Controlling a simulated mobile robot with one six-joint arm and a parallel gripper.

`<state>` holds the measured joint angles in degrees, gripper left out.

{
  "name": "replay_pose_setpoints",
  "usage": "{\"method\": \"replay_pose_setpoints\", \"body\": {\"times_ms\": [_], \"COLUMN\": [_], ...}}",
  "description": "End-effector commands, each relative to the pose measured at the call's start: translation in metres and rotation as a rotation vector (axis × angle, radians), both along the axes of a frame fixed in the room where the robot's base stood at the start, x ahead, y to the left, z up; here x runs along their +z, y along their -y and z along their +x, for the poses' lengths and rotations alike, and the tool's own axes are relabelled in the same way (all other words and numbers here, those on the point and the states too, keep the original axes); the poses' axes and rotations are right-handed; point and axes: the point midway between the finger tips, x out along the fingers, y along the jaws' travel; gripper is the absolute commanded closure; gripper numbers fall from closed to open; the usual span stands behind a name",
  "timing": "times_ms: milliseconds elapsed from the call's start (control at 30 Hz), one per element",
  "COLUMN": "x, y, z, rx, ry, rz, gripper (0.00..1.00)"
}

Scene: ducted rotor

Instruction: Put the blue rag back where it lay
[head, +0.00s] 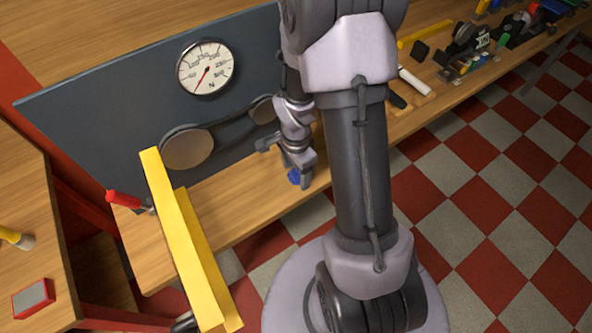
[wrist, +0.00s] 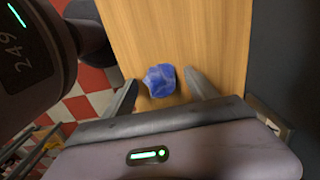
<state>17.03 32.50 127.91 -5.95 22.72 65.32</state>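The blue rag (wrist: 160,81) is a small crumpled bundle. In the wrist view it shows between the two fingertips of my gripper (wrist: 160,78), with a narrow gap on each side. My gripper is open. In the head view the rag (head: 293,177) is a small blue patch at my gripper (head: 298,180), low over the front edge of the wooden bench (head: 215,208). The fingers partly hide it there. I cannot tell for sure whether it rests on the wood.
A dark panel with a gauge (head: 205,67) and belt pulleys (head: 187,148) stands behind my gripper. A yellow beam (head: 186,240) and a red-handled screwdriver (head: 126,200) are to the left. Several tools (head: 465,45) lie at the far right. Bare wood surrounds the rag.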

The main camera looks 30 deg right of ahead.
Motion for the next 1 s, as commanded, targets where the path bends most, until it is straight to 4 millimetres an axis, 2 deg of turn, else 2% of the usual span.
{"method": "replay_pose_setpoints", "body": {"times_ms": [367, 467, 700, 933, 967, 1000], "x": [0.005, 0.026, 0.095, 0.128, 0.136, 0.153], "y": [0.0, 0.0, 0.0, -0.002, -0.005, -0.012], "z": [0.0, 0.001, 0.001, 0.001, 0.001, 0.001], "rx": [0.0, 0.0, 0.0, 0.016, 0.038, 0.09], "ry": [0.001, 0.004, 0.004, 0.011, 0.024, 0.052], "rz": [0.0, -0.001, -0.001, -0.002, -0.003, -0.006], "gripper": [0.23, 0.23, 0.23, 0.23, 0.23, 0.23]}}
